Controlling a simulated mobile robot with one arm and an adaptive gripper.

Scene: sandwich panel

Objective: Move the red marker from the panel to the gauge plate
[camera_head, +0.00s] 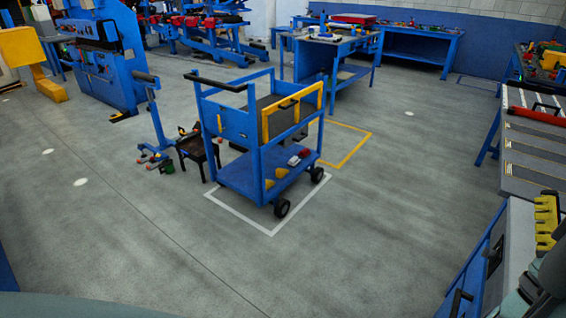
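No red marker, panel or gauge plate can be told for sure in the head view. A red elongated object (537,116) lies on the grey slotted top of a bench (520,178) at the right edge; I cannot tell what it is. A small red object (302,153) sits on the lower shelf of the blue cart. A dark grey rounded part at the lower right edge may be my arm. My gripper's fingers do not show.
A blue wheeled cart (232,174) stands mid-floor by white and yellow floor lines. A grey-topped blue unit with a yellow notched piece (546,222) is at lower right. Blue machines and workbenches (420,46) line the back. The foreground floor is clear.

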